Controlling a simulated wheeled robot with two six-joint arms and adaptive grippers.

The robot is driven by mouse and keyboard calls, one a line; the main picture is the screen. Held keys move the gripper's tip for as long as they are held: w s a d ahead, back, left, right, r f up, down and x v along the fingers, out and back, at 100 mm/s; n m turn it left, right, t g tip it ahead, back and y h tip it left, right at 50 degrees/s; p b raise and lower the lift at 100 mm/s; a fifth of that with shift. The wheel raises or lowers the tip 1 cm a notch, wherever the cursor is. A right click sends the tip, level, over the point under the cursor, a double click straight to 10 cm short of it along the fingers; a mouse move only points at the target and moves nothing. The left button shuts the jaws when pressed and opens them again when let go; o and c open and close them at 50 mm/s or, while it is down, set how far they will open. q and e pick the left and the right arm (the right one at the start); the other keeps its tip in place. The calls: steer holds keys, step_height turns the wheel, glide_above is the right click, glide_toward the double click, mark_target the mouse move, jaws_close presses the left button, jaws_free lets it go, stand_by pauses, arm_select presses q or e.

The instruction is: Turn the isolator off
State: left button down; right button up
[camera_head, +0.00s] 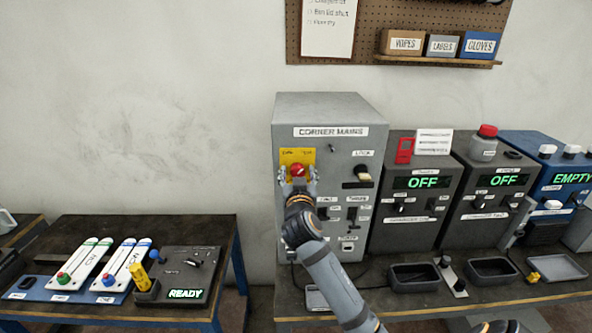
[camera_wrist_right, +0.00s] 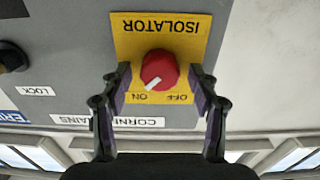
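The isolator is a red round knob (camera_head: 298,170) on a yellow plate (camera_head: 289,156) at the left of the grey CORNER MAINS cabinet (camera_head: 345,111). In the right wrist view, which is upside down, the knob (camera_wrist_right: 160,69) shows a white mark at its lower left, towards the word ON. The yellow plate (camera_wrist_right: 185,28) reads ISOLATOR, with OFF at the lower right. My right gripper (camera_wrist_right: 160,82) is open, one finger on each side of the knob, with visible gaps. It also shows in the head view (camera_head: 298,178). My left gripper is out of view.
A LOCK switch (camera_head: 363,173) and several small switches sit right of the knob. Two dark units read OFF (camera_head: 422,182) (camera_head: 503,180). A blue unit (camera_head: 560,150) reads EMPTY. A low table (camera_head: 70,228) with a READY box (camera_head: 185,293) stands left.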

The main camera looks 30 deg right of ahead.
steer(key=shift+s+a+r, duration=0.15)
steer(key=shift+s+a, duration=0.05)
steer(key=shift+s, duration=0.05)
steer(key=c, duration=0.4)
steer(key=shift+w+d, duration=0.1)
steer(key=shift+c, duration=1.3)
steer(key=c, duration=0.5)
steer(key=n+p, duration=0.1)
steer(key=n, duration=0.2)
steer(key=shift+w, duration=0.1)
steer(key=n+p, duration=0.2)
steer(key=n, duration=0.3)
steer(key=shift+n+p, duration=0.3)
steer(key=shift+p, duration=0.1)
steer(key=n+p, duration=0.3)
steer(key=n, duration=0.2)
steer(key=shift+w, duration=0.1)
arm_select(q)
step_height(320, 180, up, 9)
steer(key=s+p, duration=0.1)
steer(key=p, duration=0.1)
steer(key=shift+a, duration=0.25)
arm_select(e)
steer(key=shift+f+n, duration=0.15)
steer(key=shift+n, duration=0.9)
steer(key=shift+f+n, duration=0.15)
steer(key=shift+n, duration=0.9)
